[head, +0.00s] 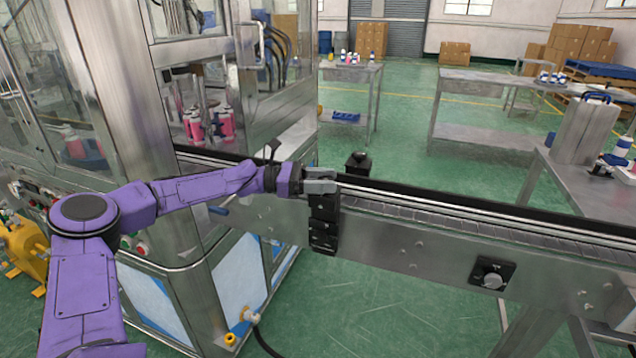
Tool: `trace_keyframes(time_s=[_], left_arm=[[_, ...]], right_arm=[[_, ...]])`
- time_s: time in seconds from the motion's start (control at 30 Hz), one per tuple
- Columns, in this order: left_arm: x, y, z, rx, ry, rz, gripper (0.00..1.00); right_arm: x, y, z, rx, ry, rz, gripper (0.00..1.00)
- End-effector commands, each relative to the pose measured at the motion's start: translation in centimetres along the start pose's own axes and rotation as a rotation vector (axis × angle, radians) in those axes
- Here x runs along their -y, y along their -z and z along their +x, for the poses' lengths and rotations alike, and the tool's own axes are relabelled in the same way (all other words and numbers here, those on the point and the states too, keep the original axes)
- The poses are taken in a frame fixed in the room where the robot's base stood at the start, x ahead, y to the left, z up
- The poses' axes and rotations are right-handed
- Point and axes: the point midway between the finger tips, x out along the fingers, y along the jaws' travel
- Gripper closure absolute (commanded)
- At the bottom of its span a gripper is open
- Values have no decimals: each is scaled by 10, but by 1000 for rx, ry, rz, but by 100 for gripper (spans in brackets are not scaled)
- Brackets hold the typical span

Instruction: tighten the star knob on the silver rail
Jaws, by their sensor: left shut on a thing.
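My left gripper (322,181) reaches in from the left to the near side of the conveyor. Its grey fingers are closed at the silver rail (440,206), just above a black bracket (325,222) on the conveyor's side. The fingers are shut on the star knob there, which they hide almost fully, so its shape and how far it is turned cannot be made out. The silver rail runs along the conveyor to the right. A separate black knob-like part (357,162) stands at the far side of the conveyor. My right gripper is not in view.
A glass-walled machine (120,90) stands at the left, with pink bottles (194,125) inside. A black panel with a silver dial (491,274) is on the conveyor's front. Steel tables (470,82) stand behind. Green floor in front of the conveyor is clear.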

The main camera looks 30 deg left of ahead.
Motion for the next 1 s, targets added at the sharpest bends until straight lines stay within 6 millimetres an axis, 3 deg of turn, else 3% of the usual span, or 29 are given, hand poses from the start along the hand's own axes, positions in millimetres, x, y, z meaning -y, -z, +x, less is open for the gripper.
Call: trace_keyframes(time_s=[0.3, 0.83, 0.87, 0.9, 1.0], left_arm=[[2, 2, 2, -4, 116, 1, 82], [3, 3, 2, -5, 139, 0, 82], [3, 3, 2, -5, 139, -1, 41], [3, 3, 2, -5, 139, -1, 31], [2, 2, 1, -3, 135, 0, 31]], right_arm=[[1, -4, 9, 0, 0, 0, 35], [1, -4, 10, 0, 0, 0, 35], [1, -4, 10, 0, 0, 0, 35], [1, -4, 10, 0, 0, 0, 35], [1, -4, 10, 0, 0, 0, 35]])
